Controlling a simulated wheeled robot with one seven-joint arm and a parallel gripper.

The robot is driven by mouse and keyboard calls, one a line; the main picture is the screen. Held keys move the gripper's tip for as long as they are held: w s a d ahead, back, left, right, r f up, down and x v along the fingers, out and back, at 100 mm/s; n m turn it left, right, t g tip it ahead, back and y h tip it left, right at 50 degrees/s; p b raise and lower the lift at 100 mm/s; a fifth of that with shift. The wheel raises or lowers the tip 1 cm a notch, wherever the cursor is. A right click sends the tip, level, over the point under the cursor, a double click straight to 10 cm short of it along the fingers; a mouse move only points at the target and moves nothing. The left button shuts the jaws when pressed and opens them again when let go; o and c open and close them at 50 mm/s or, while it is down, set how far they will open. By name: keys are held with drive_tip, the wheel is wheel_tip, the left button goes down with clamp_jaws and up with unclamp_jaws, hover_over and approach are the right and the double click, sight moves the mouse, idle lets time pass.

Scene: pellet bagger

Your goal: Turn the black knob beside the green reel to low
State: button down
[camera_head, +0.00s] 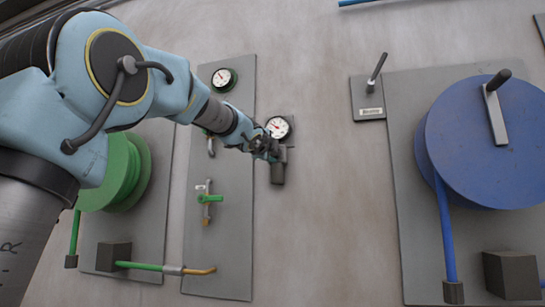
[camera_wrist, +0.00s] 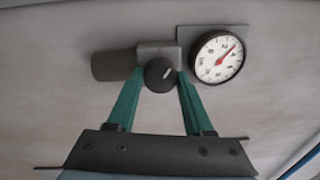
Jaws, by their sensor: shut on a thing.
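In the wrist view the black knob (camera_wrist: 157,76) sits at the front of a small dark regulator body (camera_wrist: 112,65). A short pale mark on the knob points to the upper right. My gripper (camera_wrist: 160,80) has its two green fingers closed on either side of the knob. In the head view my gripper (camera_head: 265,149) reaches the wall fitting just right of the grey panel, and it hides the knob there. The green reel (camera_head: 125,172) stands to the left, partly behind my arm. No low marking is readable.
A round white gauge (camera_wrist: 217,56) with a red needle sits beside the knob. The grey panel (camera_head: 225,245) carries another gauge (camera_head: 223,78) and a green-handled valve (camera_head: 209,199). A blue reel (camera_head: 470,140) is at the right. Bare wall lies between.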

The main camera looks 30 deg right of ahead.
drive_tip(key=shift+n+y+b, duration=0.35)
drive_tip(key=shift+n+b, duration=1.35)
drive_tip(key=shift+n, duration=2.45)
drive_tip(key=shift+n+y+b, duration=0.35)
drive_tip(key=shift+n+b, duration=1.3)
drive_tip(key=shift+n, duration=2.5)
drive_tip(key=shift+c, duration=1.5)
unclamp_jaws()
drive_tip(key=b+v, duration=0.3)
drive_tip(key=v, duration=0.7)
drive_tip(key=shift+s+a+f, duration=0.15)
drive_tip(key=shift+s, duration=0.25)
